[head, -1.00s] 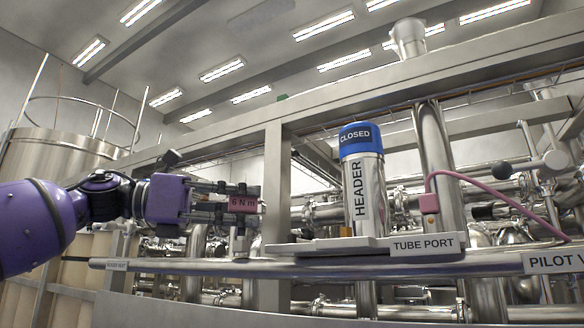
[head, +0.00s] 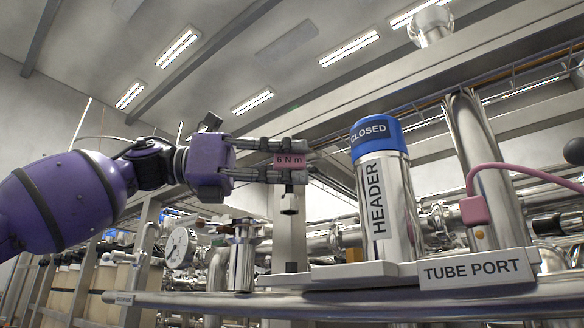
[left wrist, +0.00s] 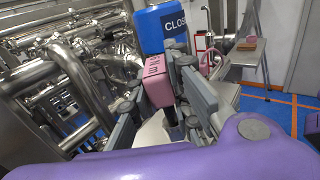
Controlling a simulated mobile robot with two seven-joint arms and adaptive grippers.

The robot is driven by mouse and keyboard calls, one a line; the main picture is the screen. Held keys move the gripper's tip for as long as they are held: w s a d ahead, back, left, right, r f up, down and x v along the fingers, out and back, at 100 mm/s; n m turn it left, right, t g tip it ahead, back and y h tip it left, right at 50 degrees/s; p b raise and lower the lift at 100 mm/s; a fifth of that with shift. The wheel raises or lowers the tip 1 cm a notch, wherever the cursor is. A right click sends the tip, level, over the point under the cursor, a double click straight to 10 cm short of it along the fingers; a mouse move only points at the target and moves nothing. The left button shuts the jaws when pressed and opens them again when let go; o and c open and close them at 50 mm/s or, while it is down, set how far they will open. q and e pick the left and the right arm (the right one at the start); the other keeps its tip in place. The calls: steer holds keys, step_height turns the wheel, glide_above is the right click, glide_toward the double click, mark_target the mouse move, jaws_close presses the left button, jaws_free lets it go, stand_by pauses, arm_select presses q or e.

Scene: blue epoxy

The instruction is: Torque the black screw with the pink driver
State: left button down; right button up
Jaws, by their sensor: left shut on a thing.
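My left gripper (head: 290,162) comes in from the left and is shut on the pink driver (head: 289,160), whose block is marked 6 N m. The driver hangs upright, with a dark shaft and tip below the fingers. It is in the air left of the steel header with the blue CLOSED cap, above the rail. In the left wrist view the pink driver (left wrist: 160,82) sits between the fingers, and the blue cap is behind it. I cannot make out the black screw in either view. My right gripper is not in view.
The steel header (head: 386,210) stands on a pale plate above the TUBE PORT sign (head: 474,270). A pink block with a hose (head: 474,210) is to its right. A steel cylinder (head: 242,258) and a dial gauge (head: 180,247) stand left below the driver. A rail (head: 330,302) crosses in front.

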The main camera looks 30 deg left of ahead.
mark_target(291, 202)
arm_select(q)
steer(key=shift+w, duration=0.1)
steer(key=shift+w+f, duration=0.15)
steer(key=shift+f, duration=0.3)
step_height(291, 202, down, 2)
steer(key=shift+a+f, duration=0.1)
steer(key=shift+f, duration=1.15)
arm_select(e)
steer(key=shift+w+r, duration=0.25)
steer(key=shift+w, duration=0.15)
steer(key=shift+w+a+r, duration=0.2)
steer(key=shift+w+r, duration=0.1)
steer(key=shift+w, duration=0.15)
arm_select(q)
steer(key=shift+f+p, duration=0.2)
steer(key=shift+p, duration=0.2)
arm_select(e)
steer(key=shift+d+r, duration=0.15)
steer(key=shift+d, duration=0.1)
